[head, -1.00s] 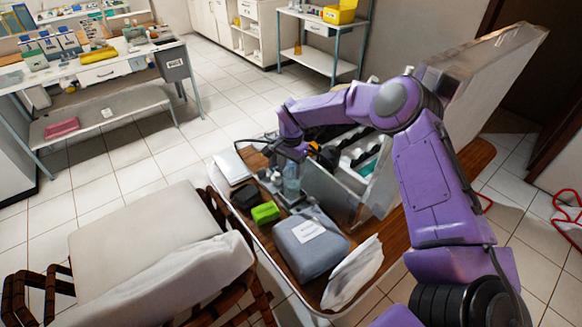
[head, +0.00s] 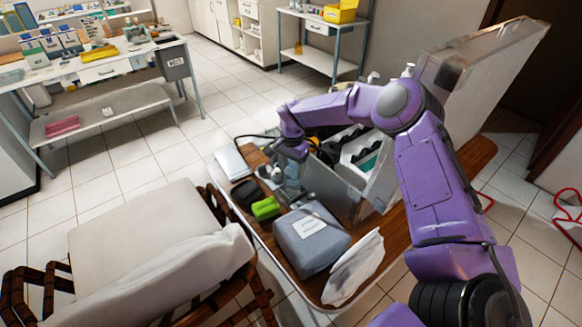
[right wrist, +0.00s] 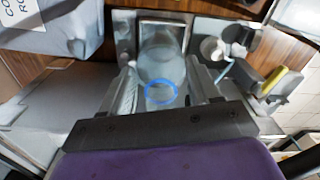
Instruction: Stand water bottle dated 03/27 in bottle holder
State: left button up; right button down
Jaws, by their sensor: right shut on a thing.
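A clear, bluish water bottle (head: 291,187) is upright under my right gripper (head: 291,165) in the head view. In the right wrist view the bottle (right wrist: 161,70) shows from above, with a blue ring at its neck. My right gripper (right wrist: 161,95) is shut on it, one finger on each side. A square grey frame, seemingly the bottle holder (right wrist: 176,15), shows just beyond the bottle. I cannot tell whether the bottle's base is inside it or above it. No date on the bottle is readable. My left gripper is not in view.
A grey-blue labelled bag (head: 310,243), a bright green block (head: 265,208) and a black object (head: 245,193) crowd the wooden cart top. An open case (head: 340,185) stands close to the right of the bottle. A white bag (head: 355,268) lies at the front.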

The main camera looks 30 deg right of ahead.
jog(key=shift+d+f, duration=0.1)
jog(key=shift+f, duration=0.2)
jog(key=shift+s, duration=0.1)
jog(key=shift+c, duration=0.8)
grip_release()
jog(key=shift+r, duration=0.3)
jog(key=r+p, duration=0.2)
jog(key=r, duration=0.1)
jog(key=w+r+p, duration=0.1)
jog(key=p, duration=0.1)
jog(key=shift+a+r, duration=0.3)
jog(key=shift+a, duration=0.1)
jog(key=r+p, duration=0.1)
jog(key=r, duration=0.1)
jog(key=s+r+p, duration=0.1)
jog(key=shift+a+r, duration=0.2)
jog(key=shift+r, duration=0.3)
jog(key=shift+d, duration=0.1)
